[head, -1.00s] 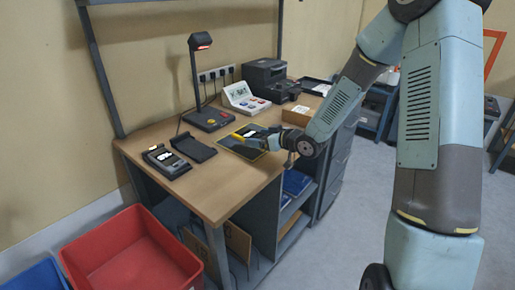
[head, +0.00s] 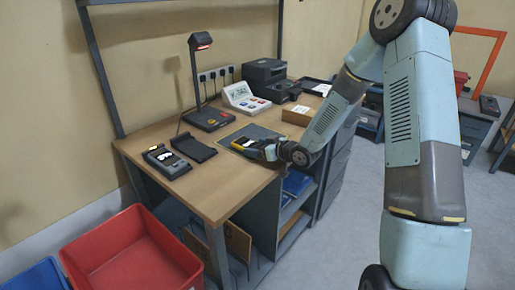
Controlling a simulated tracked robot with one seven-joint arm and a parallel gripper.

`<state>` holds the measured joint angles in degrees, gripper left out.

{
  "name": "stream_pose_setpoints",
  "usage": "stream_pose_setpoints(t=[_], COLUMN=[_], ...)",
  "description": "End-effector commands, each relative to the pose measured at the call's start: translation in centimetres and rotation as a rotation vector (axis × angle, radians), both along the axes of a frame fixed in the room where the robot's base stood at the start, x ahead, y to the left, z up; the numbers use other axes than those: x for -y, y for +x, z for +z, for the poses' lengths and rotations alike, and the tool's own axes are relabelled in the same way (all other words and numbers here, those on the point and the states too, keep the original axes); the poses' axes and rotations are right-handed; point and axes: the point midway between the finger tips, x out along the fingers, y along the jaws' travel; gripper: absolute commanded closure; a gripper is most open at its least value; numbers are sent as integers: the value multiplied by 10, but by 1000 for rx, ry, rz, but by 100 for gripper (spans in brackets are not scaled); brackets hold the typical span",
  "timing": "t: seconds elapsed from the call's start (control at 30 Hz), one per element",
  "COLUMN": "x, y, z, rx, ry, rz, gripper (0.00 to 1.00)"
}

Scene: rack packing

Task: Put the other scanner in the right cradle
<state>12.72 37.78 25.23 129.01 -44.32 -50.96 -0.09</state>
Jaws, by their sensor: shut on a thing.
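My gripper (head: 262,149) is over the dark mat (head: 272,133) on the workbench, shut on a small yellow and dark scanner (head: 242,143). The gripper hides part of the scanner, and I cannot tell whether it touches the mat. To the left, one scanner with a lit screen (head: 164,156) sits in the left cradle (head: 176,171). The right cradle (head: 195,148), dark and flat, stands beside it and looks empty.
A lamp (head: 200,42) on a dark base with buttons stands behind the cradles. A white keypad device (head: 243,97), a black printer (head: 268,78) and a cardboard box (head: 298,115) are farther back. A red bin (head: 130,250) stands on the floor in front. Bare wood lies between cradles and mat.

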Motion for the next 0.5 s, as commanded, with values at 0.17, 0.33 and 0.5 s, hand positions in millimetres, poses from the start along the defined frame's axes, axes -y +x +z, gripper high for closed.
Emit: stream_pose_setpoints(t=[0.17, 0.33, 0.5], x=[0, 0, 0], y=[0, 0, 0], z=[-3, -3, -3], rx=[0, 0, 0], ry=[0, 0, 0], rz=[0, 0, 0], gripper=[15, 0, 0])
